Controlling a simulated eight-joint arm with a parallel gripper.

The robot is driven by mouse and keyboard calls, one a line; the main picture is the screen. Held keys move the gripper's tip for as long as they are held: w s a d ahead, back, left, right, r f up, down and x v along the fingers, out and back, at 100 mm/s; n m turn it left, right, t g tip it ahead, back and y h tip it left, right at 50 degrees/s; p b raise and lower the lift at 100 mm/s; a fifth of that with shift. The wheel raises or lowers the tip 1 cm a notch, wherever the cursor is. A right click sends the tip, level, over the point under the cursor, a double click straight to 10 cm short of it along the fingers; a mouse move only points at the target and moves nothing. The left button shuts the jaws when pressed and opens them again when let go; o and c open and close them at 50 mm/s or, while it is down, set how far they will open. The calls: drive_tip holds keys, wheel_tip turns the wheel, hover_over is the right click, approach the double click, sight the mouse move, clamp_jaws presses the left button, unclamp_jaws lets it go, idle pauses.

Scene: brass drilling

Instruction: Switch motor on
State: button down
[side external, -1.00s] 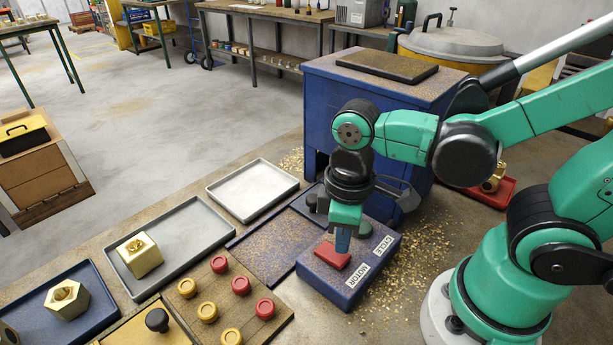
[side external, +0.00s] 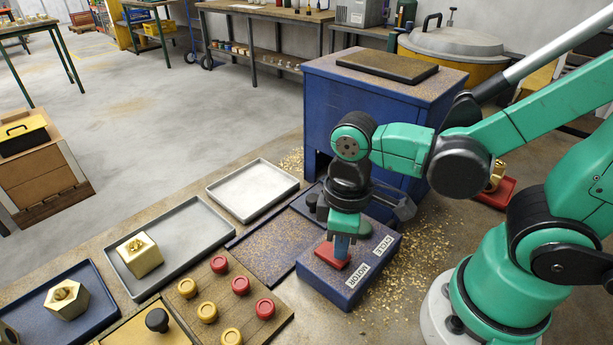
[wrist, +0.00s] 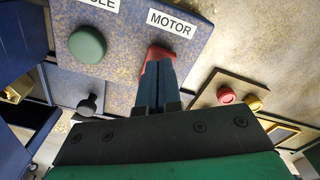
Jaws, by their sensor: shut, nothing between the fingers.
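The blue control box (side external: 325,285) carries a MOTOR label (side external: 357,276) and a CYCLE label. A red rocker switch (side external: 330,256) sits by the MOTOR label, and a green round button (side external: 363,229) sits by the CYCLE label. My gripper (side external: 341,255) is shut and empty, pointing down with its blue fingertips at the red switch. In the wrist view the fingertips (wrist: 160,66) overlap the red switch (wrist: 156,52) and hide part of it. They look to be touching it, but I cannot tell whether it is pressed. The green button (wrist: 87,44) stands clear to the left.
A wooden board (side external: 278,317) with red and yellow knobs lies in front. An empty white tray (side external: 252,190) lies behind. A blue cabinet (side external: 370,130) stands behind the box. Brass chips litter the bench.

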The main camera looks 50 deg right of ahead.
drive_tip(key=shift+f, duration=0.45)
drive_tip(key=shift+r, duration=3.5)
